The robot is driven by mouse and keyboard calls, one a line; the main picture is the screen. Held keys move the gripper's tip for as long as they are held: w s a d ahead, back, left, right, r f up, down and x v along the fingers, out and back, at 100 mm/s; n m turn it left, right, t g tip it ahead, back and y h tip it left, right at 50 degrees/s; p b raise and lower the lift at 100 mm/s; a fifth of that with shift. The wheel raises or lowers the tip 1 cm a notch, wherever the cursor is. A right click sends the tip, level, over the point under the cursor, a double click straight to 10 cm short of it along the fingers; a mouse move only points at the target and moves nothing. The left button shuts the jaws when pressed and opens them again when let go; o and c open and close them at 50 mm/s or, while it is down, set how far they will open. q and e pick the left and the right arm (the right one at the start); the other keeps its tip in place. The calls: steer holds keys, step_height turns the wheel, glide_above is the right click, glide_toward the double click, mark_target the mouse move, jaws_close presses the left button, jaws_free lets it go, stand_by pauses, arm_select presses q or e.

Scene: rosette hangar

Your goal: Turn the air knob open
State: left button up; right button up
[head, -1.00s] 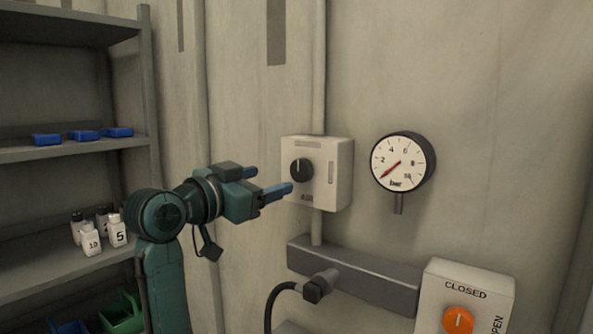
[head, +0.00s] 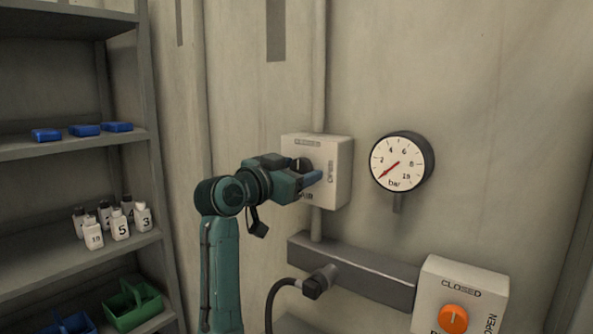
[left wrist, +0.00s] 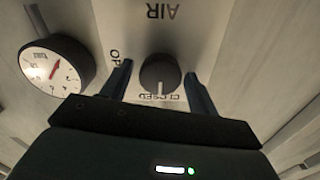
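The air knob (left wrist: 160,73) is a dark round knob on a pale box (head: 337,165) on the wall. In the left wrist view its white mark points to the CLOSED label (left wrist: 160,97). The OPEN label (left wrist: 115,60) is to the left there and AIR is upside down above. My left gripper (left wrist: 157,80) is open, with one finger on each side of the knob and gaps between. In the head view my left gripper (head: 312,174) is in front of the box and hides most of the knob. My right gripper is not in view.
A round gauge (head: 402,162) is right of the box, its red needle low. Below are a grey rail (head: 352,270) with a plugged cable and another box with an orange knob (head: 453,318). A shelf (head: 70,150) with bottles and bins stands at left.

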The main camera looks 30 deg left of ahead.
arm_select(q)
steer(key=c, duration=0.8)
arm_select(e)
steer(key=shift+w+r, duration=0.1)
arm_select(q)
steer(key=m, duration=0.3)
steer(key=shift+f+b, duration=0.1)
steer(key=shift+b, duration=0.2)
steer(key=m, duration=0.8)
steer(key=shift+p, duration=0.3)
steer(key=m, duration=0.3)
steer(key=shift+m, duration=1.9)
